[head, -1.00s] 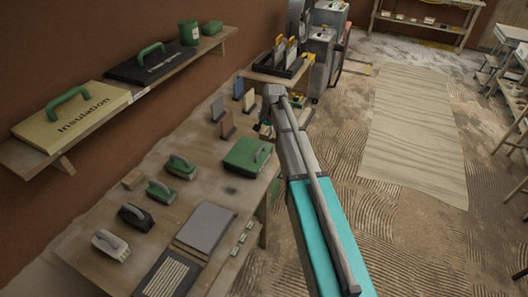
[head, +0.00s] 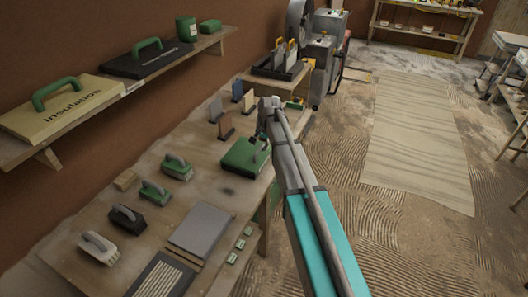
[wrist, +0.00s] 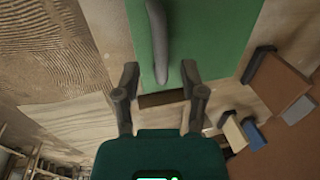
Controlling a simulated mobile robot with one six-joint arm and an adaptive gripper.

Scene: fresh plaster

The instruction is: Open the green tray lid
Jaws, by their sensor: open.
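The green tray with its green lid (head: 240,158) sits on the wooden workbench, and the lid looks closed. In the wrist view the green lid (wrist: 215,35) fills the top, with a dark grey bar handle (wrist: 158,45) running along it. My gripper (wrist: 160,76) is open and empty, its two fingers spread on either side of the line of the handle. The near end of the handle lies between and just beyond the fingertips. In the head view my gripper (head: 263,138) is over the lid's far right part, mostly hidden by my wrist.
A wall shelf (head: 130,85) runs along the left. Open floor lies to the right.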

